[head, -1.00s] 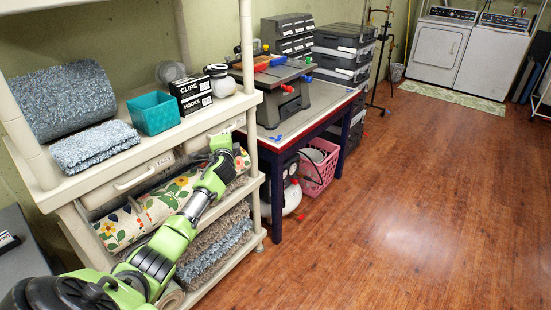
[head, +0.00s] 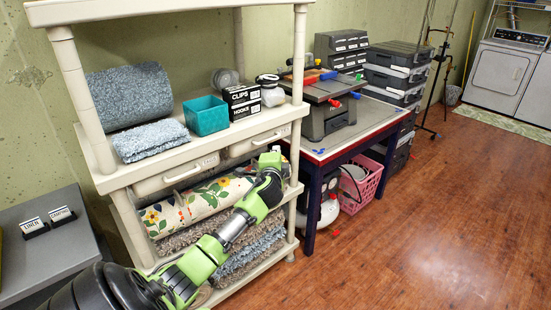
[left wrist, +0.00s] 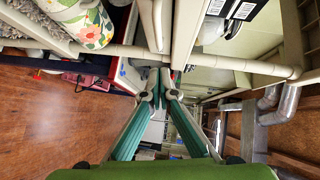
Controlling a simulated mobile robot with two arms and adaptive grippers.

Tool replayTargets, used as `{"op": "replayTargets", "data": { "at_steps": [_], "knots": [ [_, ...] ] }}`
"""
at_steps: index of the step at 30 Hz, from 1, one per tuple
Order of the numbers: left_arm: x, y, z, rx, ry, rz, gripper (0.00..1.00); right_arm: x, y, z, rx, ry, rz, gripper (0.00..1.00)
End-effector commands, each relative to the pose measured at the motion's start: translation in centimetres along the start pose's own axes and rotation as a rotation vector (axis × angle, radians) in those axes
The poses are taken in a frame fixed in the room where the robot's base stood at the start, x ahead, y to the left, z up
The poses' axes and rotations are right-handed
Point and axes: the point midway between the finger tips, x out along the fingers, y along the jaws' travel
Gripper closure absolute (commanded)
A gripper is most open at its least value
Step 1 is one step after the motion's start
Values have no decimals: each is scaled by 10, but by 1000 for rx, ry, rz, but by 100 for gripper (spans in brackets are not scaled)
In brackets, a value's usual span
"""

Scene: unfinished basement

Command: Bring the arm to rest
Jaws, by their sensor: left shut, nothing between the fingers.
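My left arm comes in from the lower left of the head view and reaches up across the front of the shelf unit. My left gripper (head: 270,158) is at its far end, in front of the drawers near the shelf's right post; it shows small and its fingers are hard to make out there. In the left wrist view the two fingers of my left gripper (left wrist: 160,73) come together with nothing held between them. My right gripper is not in view.
The cream shelf unit (head: 297,150) holds a teal basket (head: 206,115), a clips box (head: 241,98) and rolled rugs, close behind my arm. A work table (head: 380,125) stands right of it, with a pink basket (head: 361,188) beneath. The wood floor (head: 440,230) at right is clear.

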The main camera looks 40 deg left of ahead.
Motion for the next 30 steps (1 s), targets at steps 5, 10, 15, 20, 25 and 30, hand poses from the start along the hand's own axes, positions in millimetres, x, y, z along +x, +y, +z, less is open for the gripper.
{"op": "replayTargets", "data": {
  "at_steps": [5,10,15,20,25,30],
  "knots": [
    [-26,2,-1,0,2,1,100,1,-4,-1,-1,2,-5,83],
    [-39,1,0,0,0,1,100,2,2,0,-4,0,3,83],
    [-43,0,0,0,0,1,100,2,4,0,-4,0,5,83],
    [-42,6,0,-1,1,9,100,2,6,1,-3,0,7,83],
    [-43,72,3,-22,7,116,100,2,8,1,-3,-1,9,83],
    [-63,196,13,-75,6,315,100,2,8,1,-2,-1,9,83]
  ]
}}
